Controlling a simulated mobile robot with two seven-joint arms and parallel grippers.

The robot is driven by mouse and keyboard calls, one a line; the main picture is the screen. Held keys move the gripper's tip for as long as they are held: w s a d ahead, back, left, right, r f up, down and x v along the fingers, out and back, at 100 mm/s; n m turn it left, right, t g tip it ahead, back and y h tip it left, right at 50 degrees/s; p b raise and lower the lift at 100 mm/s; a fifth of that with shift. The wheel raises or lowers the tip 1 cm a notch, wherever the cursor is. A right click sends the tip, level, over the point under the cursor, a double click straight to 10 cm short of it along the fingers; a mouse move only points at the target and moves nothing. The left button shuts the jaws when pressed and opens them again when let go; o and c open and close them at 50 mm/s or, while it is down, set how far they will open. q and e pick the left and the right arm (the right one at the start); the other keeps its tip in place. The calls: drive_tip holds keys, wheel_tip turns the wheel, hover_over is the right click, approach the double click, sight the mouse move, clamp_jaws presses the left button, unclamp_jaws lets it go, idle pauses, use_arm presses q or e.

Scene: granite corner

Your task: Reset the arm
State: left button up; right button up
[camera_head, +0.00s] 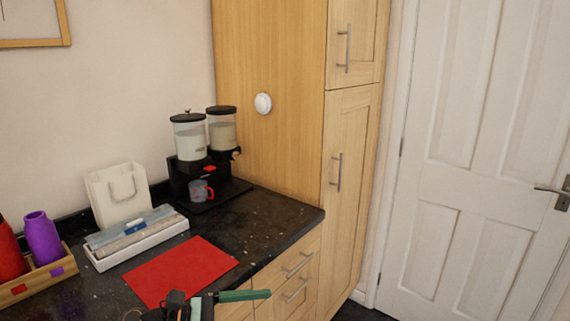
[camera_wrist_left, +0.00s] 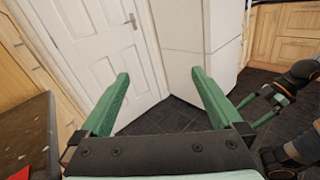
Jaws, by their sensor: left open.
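My left gripper (camera_head: 232,298) shows at the bottom edge of the head view, by the front of the dark counter (camera_head: 265,215). Its green fingers also show in the left wrist view (camera_wrist_left: 160,88), spread wide with nothing between them. Beyond them are the white door and the dark tiled floor. My right gripper (camera_wrist_left: 246,114) shows at the right of the left wrist view, with its green fingers apart and empty. It is not seen in the head view.
A red mat (camera_head: 180,270) lies on the counter. A wooden crate (camera_head: 40,280) holds bottles. A tall cabinet (camera_head: 275,60) and white door (camera_head: 450,170) stand right.

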use_arm(q)
drive_tip(key=s+a+f+n+t+y, duration=0.1)
drive_tip(key=a+f+n+t+y, duration=0.2)
drive_tip(key=n, duration=0.9)
drive_tip(key=s+a+f+n+t+y+p, duration=0.1)
drive_tip(key=f+n+t+y, duration=0.4)
drive_tip(key=n, duration=0.7)
drive_tip(key=s+a+f+n+t+y, duration=0.25)
drive_tip(key=f+n+t, duration=0.2)
drive_tip(key=n, duration=0.75)
drive_tip(key=s+a+f+n+g+y, duration=0.2)
drive_tip(key=s+f+n+g, duration=0.1)
drive_tip(key=s+f+n, duration=0.4)
drive_tip(key=s+a+f+n+g+y, duration=0.2)
drive_tip(key=s+a+f+n+g, duration=0.1)
drive_tip(key=s+f+n, duration=0.5)
drive_tip(key=shift+s+a+f+g, duration=0.25)
drive_tip(key=shift+s+f+g, duration=0.05)
drive_tip(key=shift+s+g, duration=0.05)
